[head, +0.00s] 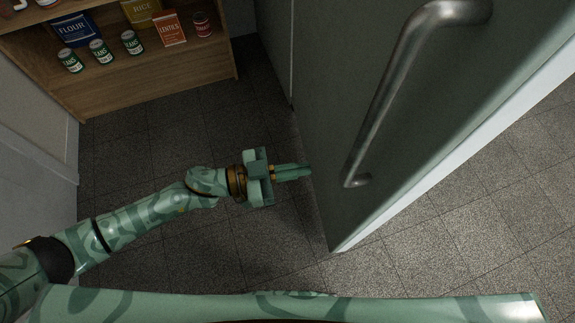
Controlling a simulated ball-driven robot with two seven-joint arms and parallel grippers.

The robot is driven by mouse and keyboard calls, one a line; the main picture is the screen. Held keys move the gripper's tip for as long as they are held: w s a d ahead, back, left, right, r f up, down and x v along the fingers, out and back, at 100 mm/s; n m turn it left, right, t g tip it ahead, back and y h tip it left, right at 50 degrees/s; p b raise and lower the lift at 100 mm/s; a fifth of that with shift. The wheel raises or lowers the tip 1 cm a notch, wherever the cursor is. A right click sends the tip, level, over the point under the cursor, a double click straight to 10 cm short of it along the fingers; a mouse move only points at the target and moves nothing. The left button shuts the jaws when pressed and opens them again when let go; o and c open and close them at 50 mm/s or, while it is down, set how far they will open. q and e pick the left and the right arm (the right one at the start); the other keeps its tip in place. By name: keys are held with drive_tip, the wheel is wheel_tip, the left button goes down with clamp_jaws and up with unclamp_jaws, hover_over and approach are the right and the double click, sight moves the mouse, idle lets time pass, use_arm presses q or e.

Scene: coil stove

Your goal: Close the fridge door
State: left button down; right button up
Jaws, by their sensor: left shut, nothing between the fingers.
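The fridge door (352,104) is a dark grey-green panel that stands open on the right side of the head view, with a pale inner edge facing right. A long metal bar handle (391,95) is fixed on its outer face. My left gripper (308,171) is shut and empty, pointing right, with its fingertips at or very near the door's outer face, left of the handle's lower end. I cannot tell whether they touch. The fridge's inside is hidden. My right gripper is not in view.
A wooden shelf (160,75) at the upper left holds cans, a flour box (74,30), a rice box (141,11) and a red lentils box (169,28). A pale wall or cabinet (36,130) stands at the left. The tiled floor (150,135) between is clear.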

use_arm(q)
drive_tip(key=b+x, duration=0.2)
drive_tip(key=x, duration=0.7)
drive_tip(key=shift+d+b, duration=0.2)
drive_tip(key=shift+b, duration=0.1)
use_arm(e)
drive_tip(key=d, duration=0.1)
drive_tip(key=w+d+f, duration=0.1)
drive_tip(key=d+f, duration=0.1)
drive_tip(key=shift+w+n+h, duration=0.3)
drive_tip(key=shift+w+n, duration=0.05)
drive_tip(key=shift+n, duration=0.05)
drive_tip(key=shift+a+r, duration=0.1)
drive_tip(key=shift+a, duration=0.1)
